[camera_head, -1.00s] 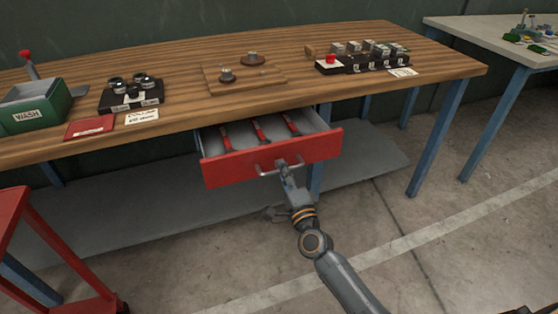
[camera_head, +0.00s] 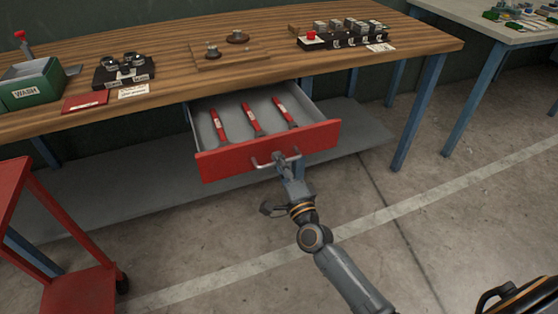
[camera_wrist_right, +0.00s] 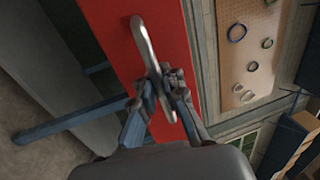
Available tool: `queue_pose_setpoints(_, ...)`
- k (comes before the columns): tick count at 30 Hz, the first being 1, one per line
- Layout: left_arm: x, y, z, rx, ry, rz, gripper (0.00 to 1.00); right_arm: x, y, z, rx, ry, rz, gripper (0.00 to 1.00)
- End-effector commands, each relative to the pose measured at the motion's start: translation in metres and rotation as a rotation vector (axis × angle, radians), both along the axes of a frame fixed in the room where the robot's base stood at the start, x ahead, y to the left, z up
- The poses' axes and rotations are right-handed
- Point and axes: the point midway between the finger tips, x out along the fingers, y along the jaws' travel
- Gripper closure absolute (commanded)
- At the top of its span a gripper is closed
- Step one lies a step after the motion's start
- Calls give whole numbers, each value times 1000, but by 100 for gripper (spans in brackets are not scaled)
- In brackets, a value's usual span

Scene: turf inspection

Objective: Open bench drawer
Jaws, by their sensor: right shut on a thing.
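The bench drawer (camera_head: 225,163) has a red front and a grey inside, and it stands pulled out from under the wooden bench top (camera_head: 170,80). Several red-handled tools (camera_head: 251,119) lie in it, with three plainly visible. A metal bar handle (camera_head: 262,164) is on its front. My right gripper (camera_head: 286,160) is shut on the handle. My left gripper is not in view.
On the bench stand a green WASH bin (camera_head: 35,87), a black holder (camera_head: 122,72) and a black block with a red button (camera_head: 345,38). A red cart (camera_head: 80,290) is at the lower left.

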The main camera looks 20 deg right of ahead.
Motion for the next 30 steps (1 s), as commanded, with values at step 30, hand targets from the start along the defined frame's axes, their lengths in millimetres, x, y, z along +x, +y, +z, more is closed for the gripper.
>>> queue_pose_setpoints(30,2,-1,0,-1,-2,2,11,-78,-2,-18,-2,6,2,68)
